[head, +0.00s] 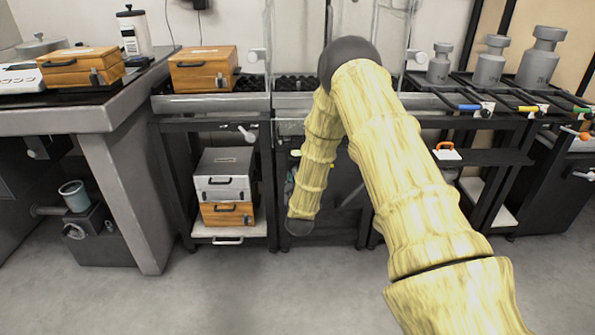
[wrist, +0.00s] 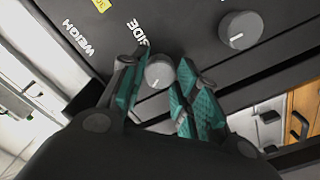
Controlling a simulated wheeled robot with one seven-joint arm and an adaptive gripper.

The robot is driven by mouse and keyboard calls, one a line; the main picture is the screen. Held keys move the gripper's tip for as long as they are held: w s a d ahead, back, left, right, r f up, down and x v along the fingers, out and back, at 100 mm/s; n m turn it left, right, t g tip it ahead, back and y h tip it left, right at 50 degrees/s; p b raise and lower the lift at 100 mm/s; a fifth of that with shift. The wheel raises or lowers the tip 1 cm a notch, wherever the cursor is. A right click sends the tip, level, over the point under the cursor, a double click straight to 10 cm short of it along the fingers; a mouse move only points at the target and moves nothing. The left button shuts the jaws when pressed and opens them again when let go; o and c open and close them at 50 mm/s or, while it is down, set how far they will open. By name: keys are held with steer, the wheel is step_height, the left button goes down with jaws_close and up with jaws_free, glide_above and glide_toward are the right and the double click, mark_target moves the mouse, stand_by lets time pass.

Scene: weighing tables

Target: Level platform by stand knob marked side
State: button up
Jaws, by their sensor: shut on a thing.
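In the wrist view, a round grey knob (wrist: 159,71) with a white pointer line sits on a dark panel, just below the word SIDE. My gripper (wrist: 163,68) has its teal fingers on either side of this knob and is shut on it. A second grey knob (wrist: 240,30) with a white line is on the same panel to the right, apart from my fingers. The word WEIGH is printed to the left. In the head view my arm reaches down toward the middle stand, and my gripper is not clearly visible there. I cannot make out the platform or its level.
A wooden case (head: 203,69) stands on the stand left of my arm. Large grey weights (head: 490,62) stand on the right-hand rack. A grey case (head: 222,174) lies on a wooden one on the lower shelf. The floor (head: 240,285) in front is clear.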

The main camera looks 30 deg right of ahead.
steer(key=shift+a+r+n+p, duration=0.1)
steer(key=shift+n+p, duration=0.5)
steer(key=shift+p, duration=0.05)
steer(key=shift+n+p, duration=0.3)
steer(key=o, duration=1)
steer(key=v, duration=1.2)
